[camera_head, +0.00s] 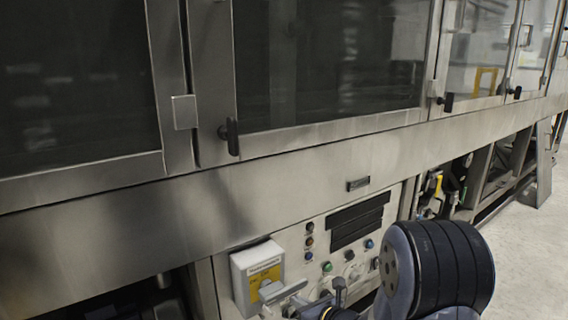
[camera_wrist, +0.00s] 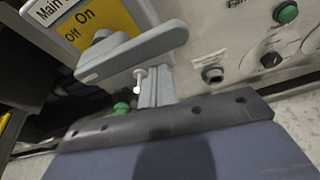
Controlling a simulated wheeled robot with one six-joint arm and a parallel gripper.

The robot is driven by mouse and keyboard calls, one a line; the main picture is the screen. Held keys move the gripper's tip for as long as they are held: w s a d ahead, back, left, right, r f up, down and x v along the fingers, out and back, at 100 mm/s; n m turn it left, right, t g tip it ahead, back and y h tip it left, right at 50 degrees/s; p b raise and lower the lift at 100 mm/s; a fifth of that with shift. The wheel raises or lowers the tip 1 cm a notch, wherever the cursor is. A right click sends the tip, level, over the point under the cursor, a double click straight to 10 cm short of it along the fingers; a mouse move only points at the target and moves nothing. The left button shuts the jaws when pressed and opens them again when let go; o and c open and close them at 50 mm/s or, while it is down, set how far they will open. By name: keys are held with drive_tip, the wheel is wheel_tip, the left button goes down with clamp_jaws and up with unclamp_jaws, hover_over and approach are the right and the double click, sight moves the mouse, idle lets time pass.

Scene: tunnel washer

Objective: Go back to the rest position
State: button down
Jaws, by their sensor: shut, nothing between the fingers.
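My gripper (camera_wrist: 154,80) shows in the wrist view, with its narrow grey fingers together and nothing seen between them. A main switch box with a yellow On/Off plate (camera_wrist: 88,25) is at the upper left of that view. Its grey handle (camera_wrist: 135,50) lies close beyond my fingertips; I cannot tell whether they touch. In the head view the switch box (camera_head: 257,272) is at the bottom, left of my dark, rounded arm. My gripper is hard to make out there, low in the picture.
A control panel (camera_head: 318,230) with coloured buttons and dark displays surrounds the switch. Above it runs a steel washer frame (camera_head: 300,170) with large glass doors (camera_head: 325,65) and small black latches (camera_head: 231,137). Clear floor (camera_head: 520,240) lies at the right.

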drive_tip(key=s+m+y+p, duration=0.1)
drive_tip(key=m, duration=0.1)
drive_tip(key=s+f+m+y+p, duration=0.1)
drive_tip(key=s+m+p, duration=0.1)
drive_tip(key=s+f+m+g+y+p, duration=0.1)
drive_tip(key=m, duration=0.1)
drive_tip(key=shift+s+d+y+p, duration=0.25)
drive_tip(key=shift+s+y+p, duration=0.05)
drive_tip(key=shift+s+p, duration=0.1)
idle(0.3)
drive_tip(key=shift+a, duration=0.1)
